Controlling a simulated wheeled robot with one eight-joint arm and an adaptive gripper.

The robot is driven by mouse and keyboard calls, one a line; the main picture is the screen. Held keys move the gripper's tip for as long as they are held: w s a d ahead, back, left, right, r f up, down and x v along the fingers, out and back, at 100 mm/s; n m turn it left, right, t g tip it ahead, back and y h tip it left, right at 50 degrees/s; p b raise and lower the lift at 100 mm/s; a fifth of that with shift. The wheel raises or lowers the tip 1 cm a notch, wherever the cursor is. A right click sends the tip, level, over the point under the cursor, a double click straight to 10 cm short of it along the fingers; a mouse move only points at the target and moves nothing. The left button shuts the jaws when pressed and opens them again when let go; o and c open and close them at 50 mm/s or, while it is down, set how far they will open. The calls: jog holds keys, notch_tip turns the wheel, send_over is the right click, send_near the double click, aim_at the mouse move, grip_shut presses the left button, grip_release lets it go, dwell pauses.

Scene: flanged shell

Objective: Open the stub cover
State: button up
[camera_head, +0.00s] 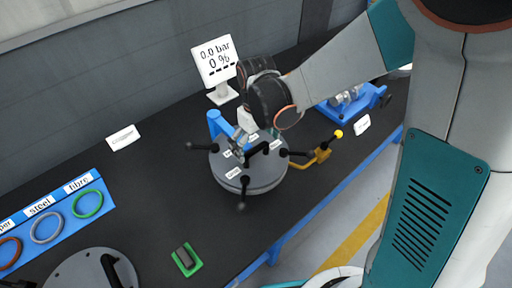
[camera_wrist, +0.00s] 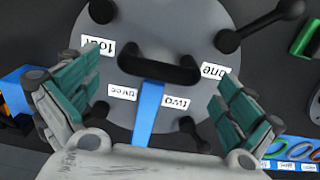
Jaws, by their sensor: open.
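The stub cover (camera_head: 262,180) is a round grey disc on the bench with a black bar handle (camera_wrist: 158,68) on top. White labels one to four lie around the handle in the wrist view. Black ball-ended levers stick out around the rim, one at the front (camera_head: 243,188) and one at the upper right of the wrist view (camera_wrist: 262,25).
A gauge display (camera_head: 215,62) reading 0.0 bar, 0 % stands behind. A yellow lever (camera_head: 322,153) and a blue fixture (camera_head: 350,105) are to the right. A ring rack (camera_head: 58,228), a green tray (camera_head: 193,268) and another grey disc (camera_head: 75,270) lie at the left and front.

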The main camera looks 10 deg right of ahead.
aim_at(228, 172)
jog(key=shift+f, duration=0.1)
jog(key=shift+c, duration=0.2)
jog(key=c, duration=1.4)
jog(key=shift+s+a, duration=0.3)
jog(key=shift+a, duration=0.05)
jog(key=s+a+m, duration=0.1)
jog(key=a, duration=0.1)
jog(key=s+a+m, duration=0.1)
jog(key=a+m, duration=0.1)
jog(key=a, duration=0.1)
jog(key=s+a+m+b, duration=0.1)
jog(key=a, duration=0.2)
jog(key=shift+s+a+m, duration=0.1)
jog(key=shift+a+m, duration=0.1)
jog(key=shift+m, duration=0.1)
jog(key=a+m, duration=0.6)
jog(key=a, duration=0.5)
jog(key=w+a+m, duration=0.8)
jog(key=w+a, duration=0.3)
jog(key=a, duration=0.2)
jog(key=shift+w+a, duration=0.2)
jog(key=shift+w, duration=0.1)
